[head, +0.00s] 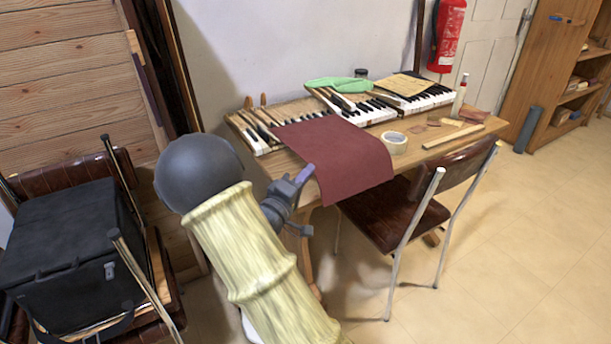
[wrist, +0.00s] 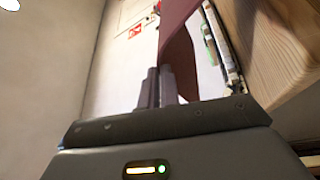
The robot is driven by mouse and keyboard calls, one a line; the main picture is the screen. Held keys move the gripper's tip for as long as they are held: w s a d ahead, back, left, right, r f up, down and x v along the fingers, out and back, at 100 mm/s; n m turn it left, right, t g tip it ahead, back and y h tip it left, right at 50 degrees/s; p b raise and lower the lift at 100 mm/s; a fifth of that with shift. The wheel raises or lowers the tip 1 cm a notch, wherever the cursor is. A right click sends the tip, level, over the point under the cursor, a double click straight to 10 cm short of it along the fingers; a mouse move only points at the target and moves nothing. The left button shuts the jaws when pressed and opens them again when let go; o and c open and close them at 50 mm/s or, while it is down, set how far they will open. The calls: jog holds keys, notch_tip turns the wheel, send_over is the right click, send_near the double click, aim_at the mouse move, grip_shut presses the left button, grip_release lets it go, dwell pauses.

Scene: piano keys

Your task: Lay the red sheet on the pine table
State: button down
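The red sheet (head: 338,152) is dark red and thin. It lies partly over the piano keys and the pine table, and its front part hangs over the near edge. My gripper (head: 309,171) is at the sheet's left edge, where it bends downward. In the wrist view my gripper's fingers (wrist: 160,72) are close together, with the sheet (wrist: 178,45) at their tips. They look shut on its edge, though the pinch itself is hardly visible. The pine table (head: 405,152) stands against the wall, and its wood also shows in the wrist view (wrist: 265,75).
Piano keyboards (head: 375,112), a tape roll (head: 394,142), a green cloth (head: 335,84) and a wood strip (head: 453,136) are on the table. A chair (head: 400,222) stands at its front. A black case (head: 70,240) is at left. Open floor lies at right.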

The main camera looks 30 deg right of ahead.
jog(key=shift+f+b, duration=4.85)
jog(key=shift+b, duration=0.45)
jog(key=shift+f+b, duration=0.55)
jog(key=shift+f, duration=1.3)
jog(key=c, duration=1.6)
grip_release()
jog(key=shift+o, duration=0.2)
jog(key=shift+a, duration=0.1)
jog(key=p+v, duration=0.3)
jog(key=v, duration=1.4)
jog(key=shift+s, duration=0.1)
